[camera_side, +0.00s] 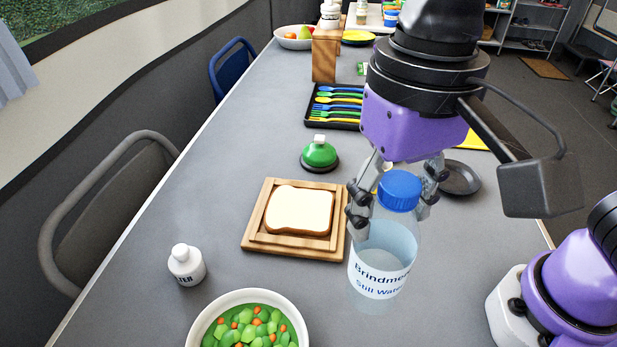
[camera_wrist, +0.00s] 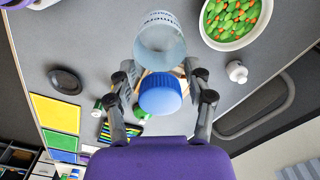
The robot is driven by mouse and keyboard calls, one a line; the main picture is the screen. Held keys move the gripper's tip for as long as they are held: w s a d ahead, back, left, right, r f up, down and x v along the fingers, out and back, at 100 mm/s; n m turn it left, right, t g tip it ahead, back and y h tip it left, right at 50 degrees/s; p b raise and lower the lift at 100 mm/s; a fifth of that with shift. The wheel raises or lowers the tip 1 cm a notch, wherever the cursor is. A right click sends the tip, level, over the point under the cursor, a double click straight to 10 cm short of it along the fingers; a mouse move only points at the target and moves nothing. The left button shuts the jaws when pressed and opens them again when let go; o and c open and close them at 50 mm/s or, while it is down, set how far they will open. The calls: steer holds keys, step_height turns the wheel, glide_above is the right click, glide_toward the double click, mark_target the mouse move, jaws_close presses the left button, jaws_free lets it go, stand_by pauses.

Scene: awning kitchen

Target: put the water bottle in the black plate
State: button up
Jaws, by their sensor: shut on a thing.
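The water bottle (camera_side: 383,262) is clear with a blue cap and a white label. My gripper (camera_side: 392,205) is shut on it just below the cap, with a finger on each side. The bottle is upright in the side view; I cannot tell whether its base touches the table. In the wrist view the bottle (camera_wrist: 160,45) lies between the fingers of my gripper (camera_wrist: 162,80). The black plate (camera_side: 460,178) lies on the table behind and to the right of the bottle, partly hidden by my gripper. It also shows in the wrist view (camera_wrist: 65,81), at the left.
A bread slice on a wooden board (camera_side: 254,240) lies left of the bottle. A bowl of vegetables (camera_side: 199,322), a small white bottle (camera_side: 186,266), a green bell-shaped item (camera_side: 319,153) and a cutlery tray (camera_side: 311,112) stand around. Colored panels (camera_wrist: 55,112) lie near the plate.

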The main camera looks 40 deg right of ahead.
steer(key=w+d+r+m, duration=0.1)
steer(key=w+d+m, duration=0.3)
steer(key=d+m, duration=0.2)
steer(key=w+d+r+m, duration=0.1)
steer(key=w+d+m, duration=0.4)
steer(key=d, duration=0.5)
steer(key=shift+w+m, duration=0.2)
steer(key=shift+m, duration=0.9)
steer(key=d+m, duration=0.1)
steer(key=d, duration=0.1)
steer(key=d+m, duration=0.3)
steer(key=d, duration=0.1)
steer(key=shift+w+d+r+m, duration=0.15)
steer(key=shift+d+r+m, duration=0.15)
steer(key=shift+m, duration=0.4)
steer(key=shift+s+d+f, duration=0.1)
steer(key=shift+d+f, duration=1.7)
steer(key=shift+d, duration=0.3)
steer(key=shift+s+d+f, duration=0.1)
steer(key=shift+d+f, duration=1.75)
steer(key=shift+d, duration=0.3)
steer(key=shift+d+f, duration=1.8)
steer(key=shift+d, duration=0.3)
steer(key=o, duration=0.9)
steer(key=shift+f, duration=0.1)
steer(key=shift+o, duration=0.2)
